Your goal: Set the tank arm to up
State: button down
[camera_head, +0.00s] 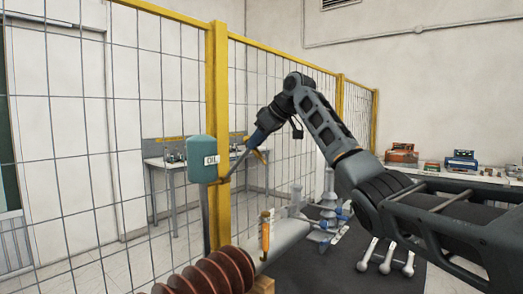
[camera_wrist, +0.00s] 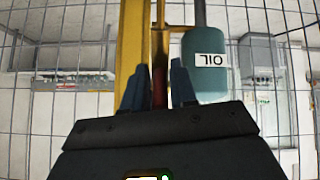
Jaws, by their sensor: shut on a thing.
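The teal oil tank (camera_head: 202,158), labelled "OIL", sits beside the yellow post at centre left in the head view. It appears upside down right of centre in the wrist view (camera_wrist: 208,75). The tank arm (camera_head: 237,164), a thin grey bar, slants up and right from near the tank's lower side toward my gripper. My gripper (camera_head: 251,149) is right of the tank and shut on the tank arm's end. In the wrist view, a red part of the tank arm (camera_wrist: 159,88) shows between the blue fingers of my gripper (camera_wrist: 160,85). The exact contact is hard to see.
A yellow post (camera_head: 218,120) and wire mesh fence (camera_head: 90,130) stand close by the tank. Below are brown ribbed bushing (camera_head: 215,272) and an orange-handled tool (camera_head: 266,232). A bench with equipment (camera_head: 460,163) lies at the right. Grey insulator parts (camera_head: 328,205) stand on a dark mat.

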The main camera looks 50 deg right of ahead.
aim_at(244, 139)
jog(key=shift+w+a+r+g, duration=0.1)
jog(key=shift+w+r+g, duration=0.3)
jog(key=shift+w+r, duration=0.25)
jog(key=shift+w+a+r+g, duration=0.1)
jog(key=shift+w+r+g, duration=0.15)
jog(key=shift+w+g, duration=0.3)
jog(key=shift+w+r+g, duration=0.3)
jog(key=shift+w, duration=0.3)
jog(key=shift+w+a+r+g, duration=0.1)
jog(key=shift+w+r+g, duration=0.15)
jog(key=shift+w+g, duration=0.3)
jog(key=shift+w, duration=0.15)
jog(key=c, duration=1.2)
grip_release()
jog(key=shift+d, duration=0.1)
jog(key=shift+o, duration=0.4)
jog(key=shift+w+f, duration=0.1)
jog(key=shift+w, duration=0.2)
jog(key=shift+s+r, duration=0.25)
jog(key=shift+r, duration=0.1)
jog(key=b+v, duration=0.1)
jog(key=v, duration=0.6)
jog(key=shift+s+r, duration=0.15)
jog(key=shift+r, duration=0.05)
